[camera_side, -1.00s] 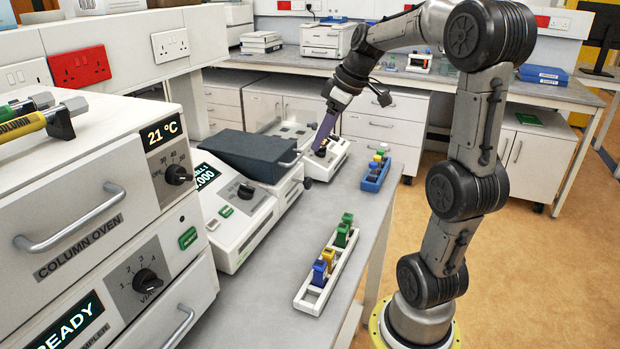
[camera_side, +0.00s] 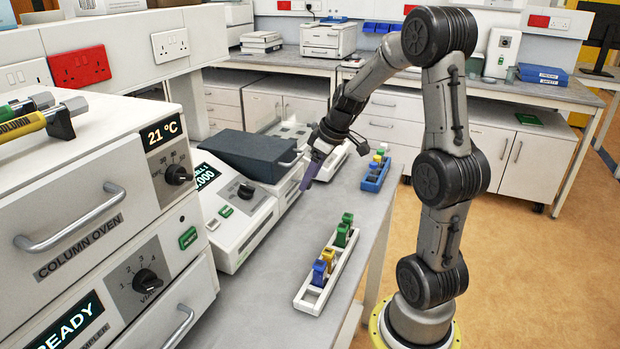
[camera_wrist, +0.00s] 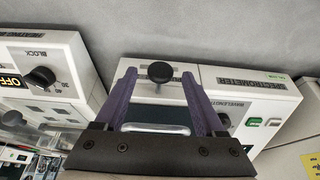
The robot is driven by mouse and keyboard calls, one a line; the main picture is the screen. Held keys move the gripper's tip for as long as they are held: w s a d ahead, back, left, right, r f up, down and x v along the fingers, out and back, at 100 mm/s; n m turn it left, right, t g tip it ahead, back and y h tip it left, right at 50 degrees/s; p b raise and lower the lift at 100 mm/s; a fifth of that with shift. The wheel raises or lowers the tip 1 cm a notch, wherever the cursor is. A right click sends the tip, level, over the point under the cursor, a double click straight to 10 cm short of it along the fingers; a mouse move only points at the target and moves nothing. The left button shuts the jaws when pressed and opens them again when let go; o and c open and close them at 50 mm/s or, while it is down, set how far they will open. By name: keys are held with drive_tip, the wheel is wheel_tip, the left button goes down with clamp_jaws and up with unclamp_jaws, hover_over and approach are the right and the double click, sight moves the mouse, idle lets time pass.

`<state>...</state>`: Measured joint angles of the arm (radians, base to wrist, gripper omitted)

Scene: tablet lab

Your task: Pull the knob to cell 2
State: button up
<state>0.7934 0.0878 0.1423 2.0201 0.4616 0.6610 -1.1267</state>
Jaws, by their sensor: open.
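In the wrist view, a round black knob (camera_wrist: 160,71) on a short rod sticks out from the front of the white spectrometer (camera_wrist: 255,90). My gripper (camera_wrist: 158,76) is open, with one purple finger on each side of the knob and a gap on both sides. In the side view, my gripper (camera_side: 305,186) points down at the front right of the spectrometer (camera_side: 245,235); its fingers hide the pull knob there. The spectrometer display (camera_side: 204,176) appears to read cell 1, partly cut off, with .000 below.
A heater block (camera_wrist: 60,60) with a dial stands beside the spectrometer, its display reading OFF. On the bench, a white rack (camera_side: 312,298) and a blue rack (camera_side: 373,181) hold coloured pieces. The column oven (camera_side: 90,215) is at the left.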

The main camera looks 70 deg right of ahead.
drive_tip(key=shift+w+f, duration=0.2)
drive_tip(key=shift+f, duration=0.3)
clamp_jaws()
drive_tip(key=shift+r, duration=0.1)
idle(1.1)
